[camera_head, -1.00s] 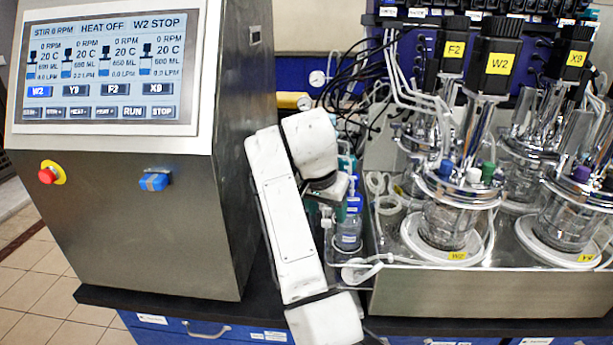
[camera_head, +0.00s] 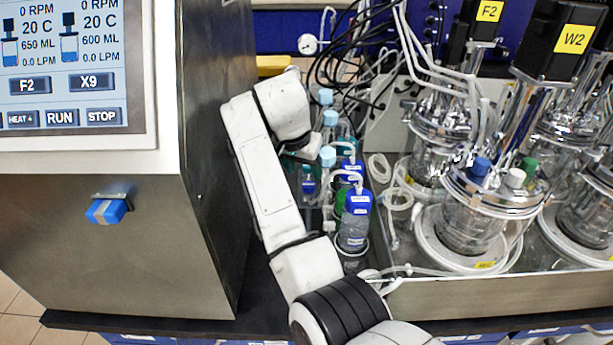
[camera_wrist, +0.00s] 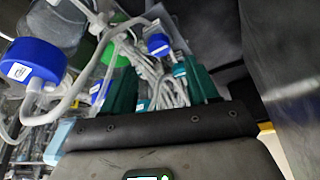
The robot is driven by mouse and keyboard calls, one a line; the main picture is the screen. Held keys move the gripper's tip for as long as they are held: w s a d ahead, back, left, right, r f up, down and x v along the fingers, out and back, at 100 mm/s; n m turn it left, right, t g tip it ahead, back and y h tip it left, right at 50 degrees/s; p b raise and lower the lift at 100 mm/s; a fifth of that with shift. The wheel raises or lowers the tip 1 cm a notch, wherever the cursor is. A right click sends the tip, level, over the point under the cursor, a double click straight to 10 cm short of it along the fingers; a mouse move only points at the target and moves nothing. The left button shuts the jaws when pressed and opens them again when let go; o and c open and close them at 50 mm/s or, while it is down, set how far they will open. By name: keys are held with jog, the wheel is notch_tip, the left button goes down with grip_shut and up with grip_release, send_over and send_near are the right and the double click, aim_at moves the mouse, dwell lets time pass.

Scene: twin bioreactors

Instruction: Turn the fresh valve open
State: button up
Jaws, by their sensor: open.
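I cannot make out a part marked as the fresh valve in either view. Bottles with blue caps (camera_head: 357,202) and light-blue caps stand in a group right of my arm in the head view, with pale tubing on them. A blue-capped bottle (camera_wrist: 32,62) and a green cap (camera_wrist: 115,54) show in the wrist view. My gripper (camera_wrist: 160,88) has its two teal fingers apart, with coiled pale tubing and a smaller blue cap (camera_wrist: 158,43) seen beyond them. Nothing is visibly held. In the head view my gripper is mostly hidden behind my arm, beside the bottles.
A steel control cabinet (camera_head: 100,260) with a screen (camera_head: 62,65) and a blue knob (camera_head: 108,210) stands at left, close to my arm. Glass bioreactors (camera_head: 470,215) stand in a steel tray (camera_head: 500,295) at right. Black cables (camera_head: 350,65) hang behind the bottles.

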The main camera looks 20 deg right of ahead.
aim_at(309, 184)
jog(key=p+x, duration=0.1)
jog(key=x, duration=0.5)
jog(key=shift+f, duration=0.25)
jog(key=shift+c, duration=0.4)
jog(key=c, duration=1)
jog(key=shift+o, duration=0.2)
